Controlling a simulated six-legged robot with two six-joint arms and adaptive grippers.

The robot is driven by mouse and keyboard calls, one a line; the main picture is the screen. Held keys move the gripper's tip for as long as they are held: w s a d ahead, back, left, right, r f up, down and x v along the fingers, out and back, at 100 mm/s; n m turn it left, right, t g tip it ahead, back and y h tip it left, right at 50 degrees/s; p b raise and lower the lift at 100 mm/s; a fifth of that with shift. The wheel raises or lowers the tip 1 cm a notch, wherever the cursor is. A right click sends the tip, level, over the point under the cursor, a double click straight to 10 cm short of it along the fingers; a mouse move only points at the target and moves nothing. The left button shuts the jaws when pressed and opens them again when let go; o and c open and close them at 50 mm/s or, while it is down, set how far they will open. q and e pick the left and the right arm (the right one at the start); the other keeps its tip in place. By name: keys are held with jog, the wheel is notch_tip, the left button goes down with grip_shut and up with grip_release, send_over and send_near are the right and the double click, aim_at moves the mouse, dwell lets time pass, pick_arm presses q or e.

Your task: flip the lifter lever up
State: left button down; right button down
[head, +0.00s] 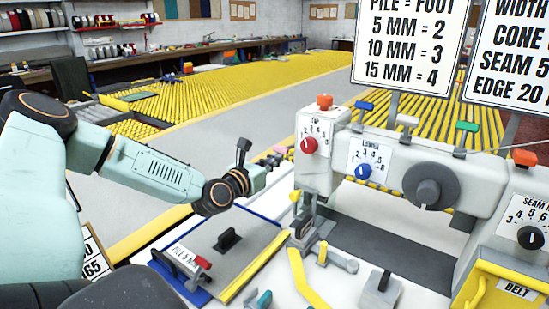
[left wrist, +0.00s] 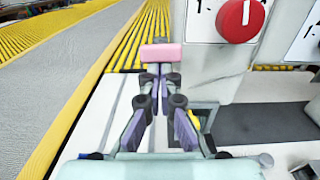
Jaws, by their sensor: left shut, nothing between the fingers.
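The sewing machine head (head: 315,165) is white, with a red dial (head: 309,145) and an orange knob on top. Under its left end is a small lever with a yellow knob (head: 295,196), which looks like the lifter lever; no label confirms it. My left gripper (head: 279,152) is shut and empty, left of the machine head and above the lever's height in the picture, apart from the knob. In the left wrist view the closed pink fingertips (left wrist: 162,53) show left of the red dial (left wrist: 240,19). A little yellow shows beside the right finger; the lever itself is mostly hidden there.
A blue board with a grey plate (head: 225,255) lies in front of the machine. A yellow strip (head: 305,282) and a grey arm (head: 342,260) stand near the needle area. Signs (head: 410,45) rise behind.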

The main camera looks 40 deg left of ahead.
aim_at(279, 149)
pick_arm(q)
jog(key=shift+w+r+g+p, duration=0.1)
jog(key=shift+r+g+p, duration=1.15)
jog(key=shift+p, duration=1.35)
jog(key=shift+w+r+p, duration=0.1)
jog(key=shift+r+p, duration=0.3)
jog(key=shift+p, duration=0.3)
jog(key=shift+w+g+p, duration=0.1)
jog(key=shift+g+p, duration=0.2)
jog(key=shift+g, duration=0.05)
jog(key=shift+f, duration=0.15)
